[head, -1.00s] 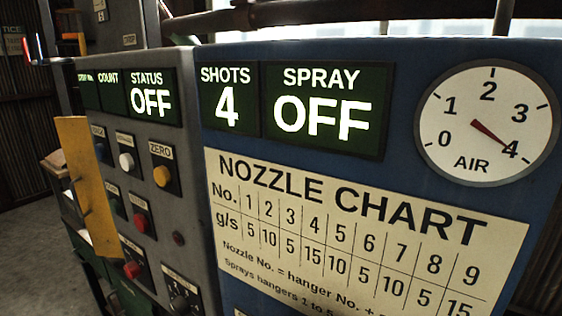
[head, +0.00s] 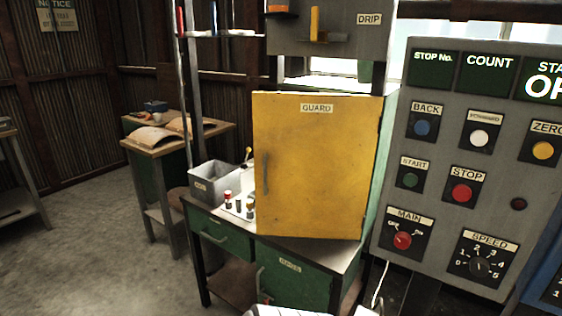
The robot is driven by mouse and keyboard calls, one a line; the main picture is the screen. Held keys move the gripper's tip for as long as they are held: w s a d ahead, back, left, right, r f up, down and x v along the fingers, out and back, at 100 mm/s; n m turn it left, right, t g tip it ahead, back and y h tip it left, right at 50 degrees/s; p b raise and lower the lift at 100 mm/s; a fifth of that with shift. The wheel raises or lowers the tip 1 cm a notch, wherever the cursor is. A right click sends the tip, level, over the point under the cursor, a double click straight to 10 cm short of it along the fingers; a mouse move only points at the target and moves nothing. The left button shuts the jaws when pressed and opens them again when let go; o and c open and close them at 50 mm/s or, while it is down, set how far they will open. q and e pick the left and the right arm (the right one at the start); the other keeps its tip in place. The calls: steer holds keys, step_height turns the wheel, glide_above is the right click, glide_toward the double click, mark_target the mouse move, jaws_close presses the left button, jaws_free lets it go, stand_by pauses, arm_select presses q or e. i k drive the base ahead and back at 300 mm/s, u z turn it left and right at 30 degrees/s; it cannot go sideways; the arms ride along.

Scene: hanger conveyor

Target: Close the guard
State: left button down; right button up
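The guard is a yellow door panel (head: 312,165) labelled GUARD. It stands upright on the workbench (head: 350,252) in the middle of the head view, with a vertical handle (head: 265,172) near its left edge. A green side wall (head: 386,125) shows behind its right edge. The panel hides whatever is behind it, and I cannot tell whether it sits fully flush.
A grey control panel (head: 455,190) with buttons and knobs stands on the right. A grey bin (head: 213,183) and small red-and-white items (head: 228,198) sit left of the guard. Floor at left is clear.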

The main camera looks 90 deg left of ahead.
mark_target(314, 153)
steer(key=k, duration=0.45)
steer(key=u, duration=0.8)
